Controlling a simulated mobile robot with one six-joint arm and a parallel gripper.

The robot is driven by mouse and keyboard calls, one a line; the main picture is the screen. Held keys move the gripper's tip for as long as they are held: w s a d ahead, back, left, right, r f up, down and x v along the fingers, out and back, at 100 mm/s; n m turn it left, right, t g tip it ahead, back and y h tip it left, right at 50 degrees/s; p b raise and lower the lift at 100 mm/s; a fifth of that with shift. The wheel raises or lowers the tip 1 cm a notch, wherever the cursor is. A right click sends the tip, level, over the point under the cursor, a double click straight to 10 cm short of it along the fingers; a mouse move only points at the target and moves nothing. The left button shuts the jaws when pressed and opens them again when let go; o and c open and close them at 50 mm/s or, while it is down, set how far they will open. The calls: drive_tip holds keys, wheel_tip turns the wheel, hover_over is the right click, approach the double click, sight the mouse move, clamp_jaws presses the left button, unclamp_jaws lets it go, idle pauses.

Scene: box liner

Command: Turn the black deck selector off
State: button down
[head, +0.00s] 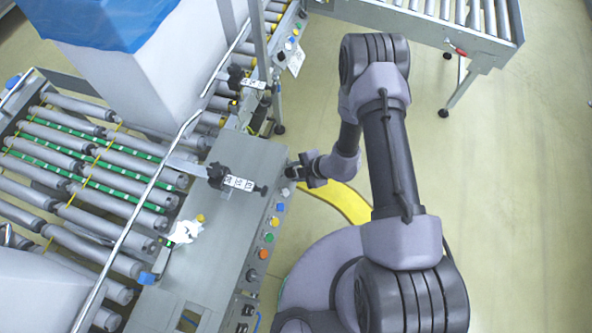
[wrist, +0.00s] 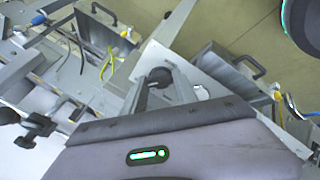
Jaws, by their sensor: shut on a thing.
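My gripper (head: 294,169) is at the right edge of the grey control deck (head: 225,225), at the upper end of a row of buttons along that edge. In the wrist view my gripper (wrist: 161,82) has its two grey fingers on either side of a round black knob (wrist: 160,76), which I take for the black deck selector. The fingers are shut on it. The gripper hides most of the knob in the head view. I cannot tell which way the selector points.
White (head: 285,192), blue (head: 281,207) and other coloured buttons line the deck edge below the gripper. A black clamp with a white label (head: 238,183) and a crumpled white piece (head: 184,231) are on the deck. Roller conveyors (head: 85,165) lie left. Open floor (head: 530,200) is right.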

drive_tip(key=n+b, duration=0.1)
drive_tip(key=n, duration=0.3)
drive_tip(key=shift+t, duration=0.3)
drive_tip(key=shift+n+y+b, duration=0.35)
drive_tip(key=shift+n+y, duration=0.15)
drive_tip(key=shift+n, duration=1.7)
drive_tip(key=c, duration=1.2)
unclamp_jaws()
drive_tip(key=shift+d, duration=0.1)
drive_tip(key=shift+c, duration=0.2)
